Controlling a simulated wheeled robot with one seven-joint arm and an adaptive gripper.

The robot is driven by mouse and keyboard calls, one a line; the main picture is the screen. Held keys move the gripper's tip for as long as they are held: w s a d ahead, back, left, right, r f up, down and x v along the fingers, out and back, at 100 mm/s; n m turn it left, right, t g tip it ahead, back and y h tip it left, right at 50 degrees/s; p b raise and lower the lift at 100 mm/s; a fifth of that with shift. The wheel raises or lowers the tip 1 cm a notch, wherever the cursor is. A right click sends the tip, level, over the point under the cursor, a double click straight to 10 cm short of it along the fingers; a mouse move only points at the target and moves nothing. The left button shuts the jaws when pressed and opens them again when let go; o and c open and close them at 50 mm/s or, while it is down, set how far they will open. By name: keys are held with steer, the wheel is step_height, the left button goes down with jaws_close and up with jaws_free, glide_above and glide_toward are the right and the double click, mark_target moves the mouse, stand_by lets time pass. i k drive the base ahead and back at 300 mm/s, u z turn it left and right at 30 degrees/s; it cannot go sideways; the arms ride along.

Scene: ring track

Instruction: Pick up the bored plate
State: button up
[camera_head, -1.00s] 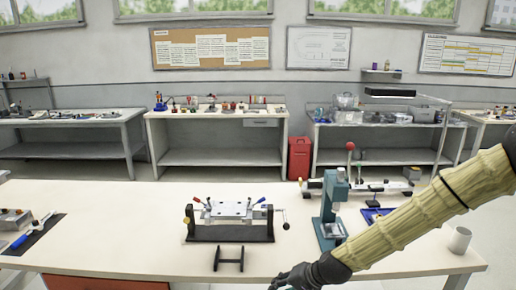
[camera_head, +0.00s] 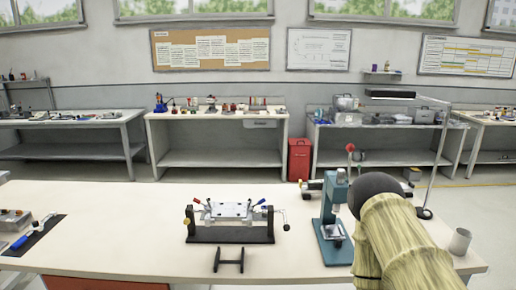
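A pale metal plate (camera_head: 229,210) lies level on top of a dark fixture (camera_head: 230,235) at the middle of the near bench, with red- and blue-handled clamps around it. A teal press (camera_head: 329,205) stands right of it, with a small pale piece (camera_head: 333,231) on its base. I cannot tell which of these is the bored plate, as no bore shows clearly at this size. My arm, in a yellowish sleeve with a dark joint, fills the lower right. My gripper is not in view.
A small black stand (camera_head: 229,262) is in front of the fixture. A dark mat (camera_head: 35,236) with a blue-handled tool is at left. The bench between mat and fixture is clear.

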mark_target(221, 212)
steer(key=i, duration=0.55)
steer(key=u, duration=0.05)
steer(key=k, duration=0.5)
steer(key=z, duration=0.95)
steer(key=i, duration=0.9)
steer(key=u, duration=1.5)
